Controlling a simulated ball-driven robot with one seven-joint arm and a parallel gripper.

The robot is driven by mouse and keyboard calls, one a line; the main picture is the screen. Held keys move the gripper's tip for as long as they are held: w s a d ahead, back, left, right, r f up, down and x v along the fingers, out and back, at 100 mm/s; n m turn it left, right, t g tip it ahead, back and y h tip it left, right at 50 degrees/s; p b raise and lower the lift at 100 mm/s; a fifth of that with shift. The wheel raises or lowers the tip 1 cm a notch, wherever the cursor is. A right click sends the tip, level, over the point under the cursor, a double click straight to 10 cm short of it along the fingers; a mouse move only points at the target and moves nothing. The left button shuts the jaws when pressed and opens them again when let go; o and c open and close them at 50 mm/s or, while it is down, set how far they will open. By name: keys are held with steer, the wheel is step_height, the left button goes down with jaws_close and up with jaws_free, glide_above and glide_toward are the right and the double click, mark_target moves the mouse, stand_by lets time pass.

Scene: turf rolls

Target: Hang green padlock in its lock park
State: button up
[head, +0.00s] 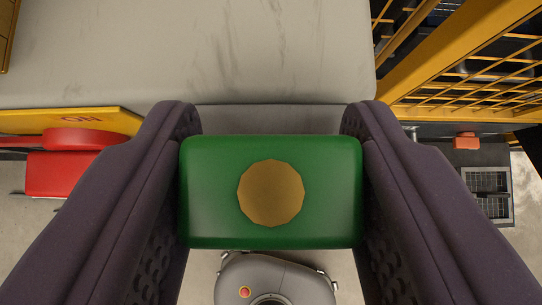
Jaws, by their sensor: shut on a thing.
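The green padlock (210,195) is a green block with a round brass-coloured disc on the face toward the camera. My gripper (271,190) is shut on it, with one dark padded finger against its left side and the other against its right side. The padlock's shackle is not seen. I cannot make out the lock park for certain in this view.
A pale grey surface (200,50) fills the upper middle. A yellow panel with lettering (110,121) and a red part (60,175) are at left. A yellow mesh guard (470,75) is at upper right. A small orange-red block (466,142) is below it.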

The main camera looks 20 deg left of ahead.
steer(key=shift+f, duration=0.15)
steer(key=o, duration=1.2)
steer(key=p+v, duration=0.3)
steer(key=v, duration=0.4)
steer(key=shift+w, duration=0.1)
steer(key=shift+s+d+r+p, duration=0.1)
steer(key=shift+s+r+p, duration=0.2)
steer(key=shift+s+p, duration=0.15)
